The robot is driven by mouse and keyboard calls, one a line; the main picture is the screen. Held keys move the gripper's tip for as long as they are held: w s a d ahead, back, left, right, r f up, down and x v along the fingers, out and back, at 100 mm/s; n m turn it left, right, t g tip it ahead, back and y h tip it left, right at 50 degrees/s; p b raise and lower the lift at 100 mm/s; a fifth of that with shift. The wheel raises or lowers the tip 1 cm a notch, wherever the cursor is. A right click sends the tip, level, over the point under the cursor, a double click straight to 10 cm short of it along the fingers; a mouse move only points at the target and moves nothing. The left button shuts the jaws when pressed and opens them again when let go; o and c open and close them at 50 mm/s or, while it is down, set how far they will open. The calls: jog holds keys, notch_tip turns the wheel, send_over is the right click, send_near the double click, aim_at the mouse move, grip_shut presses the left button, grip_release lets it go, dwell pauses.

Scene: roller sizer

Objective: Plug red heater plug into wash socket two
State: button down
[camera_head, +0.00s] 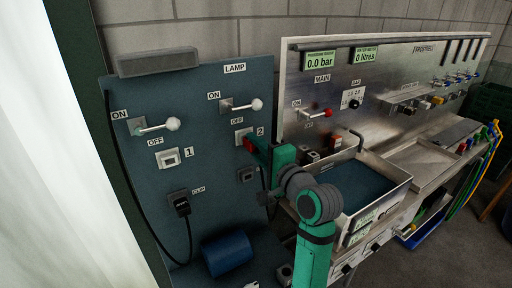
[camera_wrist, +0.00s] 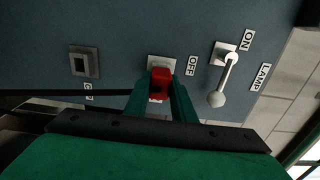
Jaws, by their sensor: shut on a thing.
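The red heater plug (camera_wrist: 160,84) is between the two green fingers of my gripper (camera_wrist: 162,98), which are shut on it. In the wrist view the plug is right in front of a pale socket (camera_wrist: 162,62). In the head view the red plug (camera_head: 249,143) is at socket two (camera_head: 240,135) on the blue panel, beside the label 2. My gripper (camera_head: 256,148) reaches it from the right. The plug's front end and the socket's holes are hidden, so I cannot tell how far in the plug is.
Socket one (camera_head: 169,158) is empty on the left. A black plug (camera_head: 181,205) sits at the clip with a hanging cable. A switch lever with a white knob (camera_head: 257,104) is just above socket two. The steel sink unit (camera_head: 395,190) stands close on the right.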

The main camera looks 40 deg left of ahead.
jog(key=shift+a, duration=0.2)
jog(key=c, duration=1.4)
grip_release()
jog(key=v, duration=1)
jog(key=shift+d, duration=0.35)
jog(key=shift+s+f, duration=0.1)
